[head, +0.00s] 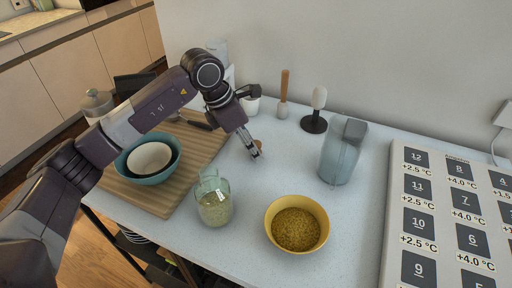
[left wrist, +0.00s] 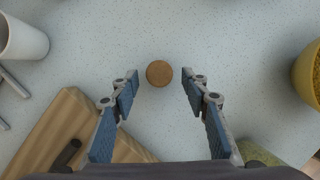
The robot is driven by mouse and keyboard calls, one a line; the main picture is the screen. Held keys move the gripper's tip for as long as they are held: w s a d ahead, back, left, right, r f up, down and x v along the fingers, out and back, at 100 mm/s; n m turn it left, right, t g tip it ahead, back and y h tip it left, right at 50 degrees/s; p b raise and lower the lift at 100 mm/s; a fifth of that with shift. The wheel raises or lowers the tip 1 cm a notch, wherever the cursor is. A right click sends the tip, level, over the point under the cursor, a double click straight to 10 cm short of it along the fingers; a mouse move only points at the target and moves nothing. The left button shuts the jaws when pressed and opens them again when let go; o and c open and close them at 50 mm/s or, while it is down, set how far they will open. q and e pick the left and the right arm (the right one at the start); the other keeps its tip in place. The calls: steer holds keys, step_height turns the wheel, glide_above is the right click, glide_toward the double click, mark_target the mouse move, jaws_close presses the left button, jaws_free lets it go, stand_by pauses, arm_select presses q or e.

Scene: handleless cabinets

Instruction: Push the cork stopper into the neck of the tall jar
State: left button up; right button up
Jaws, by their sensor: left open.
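The cork stopper (head: 259,145) is a small brown round piece on the pale speckled counter. In the left wrist view the cork (left wrist: 159,73) shows as a disc centred between and just beyond my fingertips. My left gripper (head: 256,152) points down over it, and in the wrist view the gripper (left wrist: 160,90) is open with a clear gap on both sides of the cork. The glass jar (head: 215,205), with pale green contents, stands nearer the front edge, left of the yellow bowl. A greenish part of it (left wrist: 258,153) shows at the wrist view's lower right. My right gripper is not in view.
A yellow bowl (head: 297,201) with grainy contents stands right of the jar, and a grey-blue pitcher (head: 341,155) behind it. A wooden board (head: 190,148) carries nested bowls at left. A large numbered panel (head: 396,220) is at right. The counter around the cork is clear.

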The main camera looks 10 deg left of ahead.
arm_select(q)
steer(key=shift+x, duration=0.95)
steer(key=c, duration=1)
steer(key=shift+o, duration=0.2)
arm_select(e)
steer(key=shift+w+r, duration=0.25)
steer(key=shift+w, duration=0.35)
